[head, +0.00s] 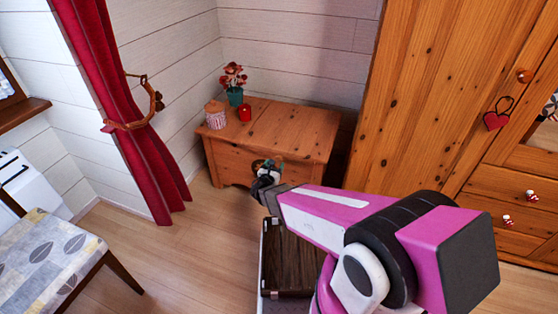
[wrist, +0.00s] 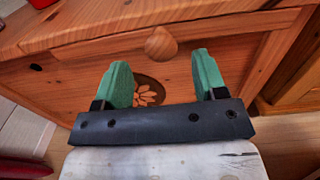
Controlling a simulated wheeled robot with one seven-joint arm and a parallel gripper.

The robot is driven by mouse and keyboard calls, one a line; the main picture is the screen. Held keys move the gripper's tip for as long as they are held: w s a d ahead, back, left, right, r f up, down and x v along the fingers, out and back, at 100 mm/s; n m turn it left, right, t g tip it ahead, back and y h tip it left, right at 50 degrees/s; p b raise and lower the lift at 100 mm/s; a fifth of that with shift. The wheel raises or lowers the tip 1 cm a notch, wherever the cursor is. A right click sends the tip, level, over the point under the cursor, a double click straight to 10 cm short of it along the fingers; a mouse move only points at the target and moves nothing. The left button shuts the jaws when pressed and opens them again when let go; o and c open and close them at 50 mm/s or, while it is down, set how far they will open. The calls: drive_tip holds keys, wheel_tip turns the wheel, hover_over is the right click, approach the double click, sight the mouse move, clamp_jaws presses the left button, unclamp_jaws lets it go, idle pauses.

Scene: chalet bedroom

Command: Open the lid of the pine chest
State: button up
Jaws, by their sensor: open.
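The pine chest (head: 225,160) stands against the back wall with its lid (head: 290,122) closed. In the wrist view, a round wooden knob (wrist: 161,43) sticks out at the lid's front edge, above a carved flower emblem (wrist: 148,92) on the front panel. My gripper (head: 268,168) is in front of the chest's front face and hides part of it in the head view. In the wrist view its green fingers (wrist: 161,72) are apart and empty, with the knob beyond the tips, between them in the picture. I see no contact with the knob.
On the lid's left part stand a striped jar (head: 215,120), a red candle (head: 245,113) and a teal pot with red flowers (head: 235,96). A pine wardrobe (head: 420,100) stands at right, a red curtain (head: 120,110) at left. A chair (head: 50,260) is at lower left. Floor before the chest's left is clear.

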sight(278, 159)
drive_tip(key=shift+x, duration=2.5)
drive_tip(key=shift+r, duration=0.1)
clamp_jaws()
